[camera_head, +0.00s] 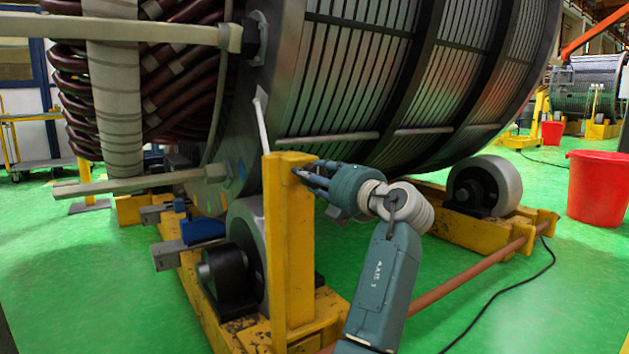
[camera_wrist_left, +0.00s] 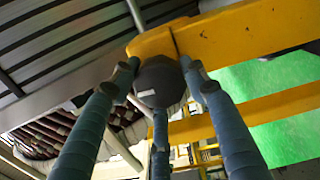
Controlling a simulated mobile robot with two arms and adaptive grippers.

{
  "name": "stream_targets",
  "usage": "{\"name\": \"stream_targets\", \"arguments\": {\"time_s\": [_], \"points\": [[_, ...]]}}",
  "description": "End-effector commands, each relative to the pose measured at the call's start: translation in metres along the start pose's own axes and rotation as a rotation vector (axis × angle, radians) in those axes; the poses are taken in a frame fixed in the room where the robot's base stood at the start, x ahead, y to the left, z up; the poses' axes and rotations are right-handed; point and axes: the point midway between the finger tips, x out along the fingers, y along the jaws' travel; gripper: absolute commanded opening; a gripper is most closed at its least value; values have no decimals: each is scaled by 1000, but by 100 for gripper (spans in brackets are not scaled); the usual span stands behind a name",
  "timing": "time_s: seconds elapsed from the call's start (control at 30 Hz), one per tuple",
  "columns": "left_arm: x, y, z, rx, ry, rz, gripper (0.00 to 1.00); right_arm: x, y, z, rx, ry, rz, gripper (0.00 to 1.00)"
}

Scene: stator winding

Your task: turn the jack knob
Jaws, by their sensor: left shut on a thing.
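The jack knob (camera_wrist_left: 160,82) is a dark grey, rounded knob on the yellow jack post (camera_head: 290,245). In the left wrist view, the fingers of my left gripper (camera_wrist_left: 160,88) surround the knob, two at its sides and one below. In the head view my left gripper (camera_head: 312,180) reaches the top of the post from the right, shut on the knob. The fingers mostly hide the knob there. The yellow post (camera_wrist_left: 235,38) also shows in the left wrist view. My right gripper is in neither view.
The large stator (camera_head: 350,85) lies just above and behind my gripper, on rollers (camera_head: 484,185) in a yellow frame (camera_head: 450,215). A long horizontal bar (camera_head: 140,182) juts left. A red bucket (camera_head: 597,188) and a black cable (camera_head: 520,292) are at the right. Green floor is open around the frame.

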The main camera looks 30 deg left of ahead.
Motion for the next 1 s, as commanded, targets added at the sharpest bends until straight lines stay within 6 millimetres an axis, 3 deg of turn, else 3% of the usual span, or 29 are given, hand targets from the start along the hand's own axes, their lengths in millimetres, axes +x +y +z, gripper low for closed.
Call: {"name": "stream_targets", "arguments": {"time_s": [0.03, 0.63, 0.67, 0.73, 1.0], "points": [[1, -3, -6, -12, 19, -6, 18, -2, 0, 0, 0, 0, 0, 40], [1, -4, -6, -49, 20, -7, 18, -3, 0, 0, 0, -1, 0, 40], [1, -5, -6, -49, 20, -7, 46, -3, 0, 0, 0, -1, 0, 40], [1, -5, -6, -48, 20, -8, 60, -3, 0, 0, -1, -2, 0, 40], [1, -4, -4, -48, 13, -7, 63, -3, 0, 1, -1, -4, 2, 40]]}}
